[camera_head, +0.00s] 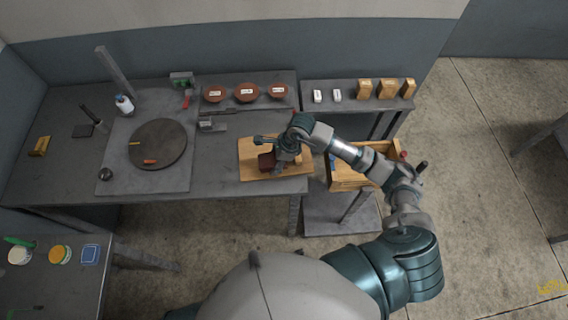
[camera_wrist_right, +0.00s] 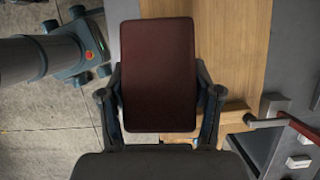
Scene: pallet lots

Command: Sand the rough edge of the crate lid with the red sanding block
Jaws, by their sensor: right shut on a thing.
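My right gripper (camera_head: 280,165) is over the wooden crate lid (camera_head: 251,151), which lies flat near the front right of the grey workbench. It is shut on the dark red sanding block (camera_head: 265,161). In the right wrist view the block (camera_wrist_right: 158,75) sits between the two fingers of the gripper (camera_wrist_right: 160,105), with the pale wooden lid (camera_wrist_right: 231,50) behind it. I cannot tell whether the block touches the lid. The rough edge of the lid cannot be made out. My left gripper does not show.
A round dark turntable (camera_head: 158,144) stands left on the bench. A grey metal clamp (camera_head: 213,126) sits behind the lid. Three brown bowls (camera_head: 246,92) line the back. A wooden crate (camera_head: 347,180) stands right of the bench, under my right arm. A side shelf (camera_head: 348,98) holds wooden blocks.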

